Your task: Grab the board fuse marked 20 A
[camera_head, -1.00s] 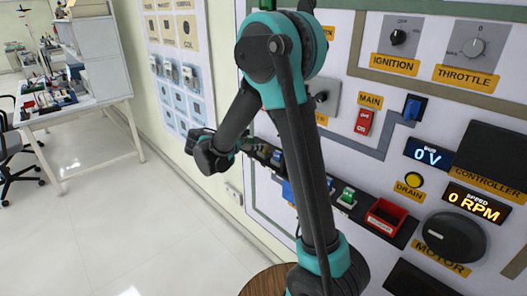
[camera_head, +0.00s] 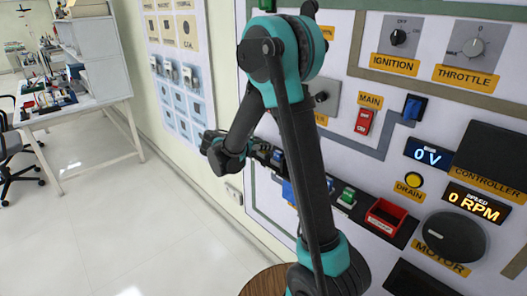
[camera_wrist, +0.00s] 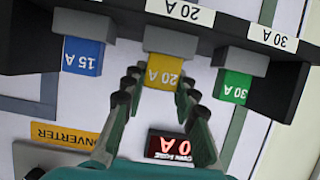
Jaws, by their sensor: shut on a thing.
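The yellow fuse marked 20 A (camera_wrist: 164,69) shows in the middle of the wrist view, upside down, below a grey socket (camera_wrist: 171,41) with a matching 20 A label. My gripper (camera_wrist: 160,80) has a finger on each side of the fuse and is shut on it. The fuse still meets its socket.
In the wrist view a blue 15 A fuse (camera_wrist: 83,56) sits on the left and a green 30 A fuse (camera_wrist: 232,86) on the right, close beside the fingers. A red bin (camera_head: 385,217) stands further along the rack.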

